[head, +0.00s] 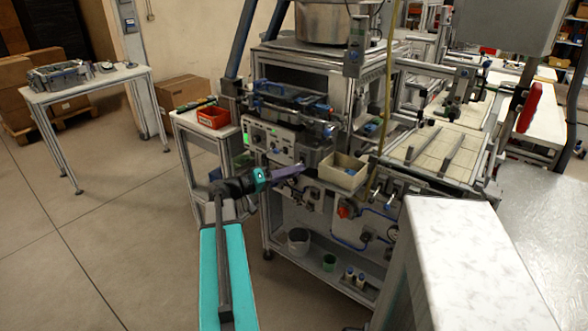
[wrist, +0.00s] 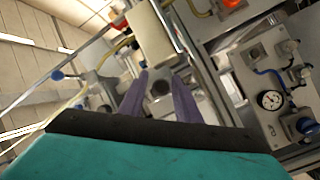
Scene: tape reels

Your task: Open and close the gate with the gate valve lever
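My gripper (head: 299,169) reaches toward the front of the metal machine (head: 285,137), near its control panel. In the wrist view its two purple fingers (wrist: 160,73) stand apart with a gap between them and hold nothing that I can see. A dark round part shows behind the gap; I cannot tell what it is. I cannot tell for sure which part is the gate valve lever. A rod with a blue knob (wrist: 57,75) shows at left in the wrist view. A red handle (head: 530,107) shows at far right in the head view.
A cream bin (head: 343,171) sits on the machine just right of my gripper; it also shows in the wrist view (wrist: 152,35). A pressure gauge (wrist: 270,100) and blue tubing are at right there. A red bin (head: 214,117) is on the left.

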